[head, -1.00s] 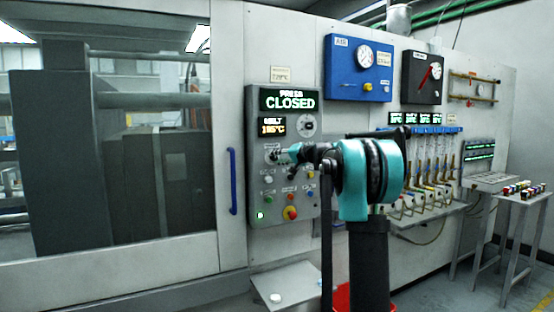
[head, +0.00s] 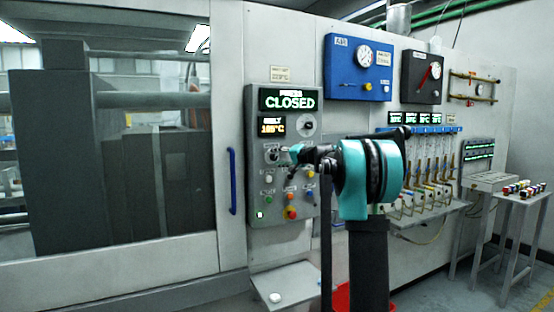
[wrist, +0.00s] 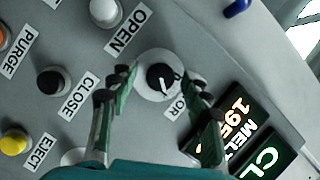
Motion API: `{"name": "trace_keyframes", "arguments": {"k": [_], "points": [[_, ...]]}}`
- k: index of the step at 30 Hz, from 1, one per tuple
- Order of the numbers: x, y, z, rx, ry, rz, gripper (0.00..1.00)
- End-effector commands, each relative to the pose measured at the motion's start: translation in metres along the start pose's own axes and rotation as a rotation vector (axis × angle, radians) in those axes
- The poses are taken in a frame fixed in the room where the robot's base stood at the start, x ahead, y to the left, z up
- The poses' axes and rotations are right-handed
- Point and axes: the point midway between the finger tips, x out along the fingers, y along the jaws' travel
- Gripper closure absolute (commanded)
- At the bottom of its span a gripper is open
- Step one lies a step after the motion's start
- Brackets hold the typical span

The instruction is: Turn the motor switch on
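The motor switch is a black rotary knob with a white pointer line on a round pale plate (wrist: 162,78). In the wrist view its label is partly covered and only "OR" reads. In the head view the knob (head: 271,156) shows on the grey control panel (head: 253,185), just left of my gripper (head: 286,156). In the wrist view my gripper (wrist: 163,79) is open, with one finger on each side of the knob and visible gaps to it. I cannot tell the depth between the fingertips and the panel.
Close by are the OPEN button (wrist: 104,10), CLOSE button (wrist: 53,81), PURGE button (wrist: 2,37) and yellow EJECT button (wrist: 14,143). A red emergency knob (head: 290,212) sits lower on the panel. A blue door handle (head: 233,181) is to the left. The display (head: 289,100) reads PRESS CLOSED.

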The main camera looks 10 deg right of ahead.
Motion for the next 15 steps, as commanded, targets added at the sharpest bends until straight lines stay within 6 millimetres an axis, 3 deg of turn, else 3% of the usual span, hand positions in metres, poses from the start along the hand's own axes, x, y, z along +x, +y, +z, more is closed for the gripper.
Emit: {"name": "trace_keyframes", "arguments": {"k": [9, 15], "points": [[-0.003, 0.0, 0.0, 0.0, 0.001, 0.001, 0.51], [-0.03, 0.0, -0.001, 0.0, 0.002, 0.001, 0.51]]}}
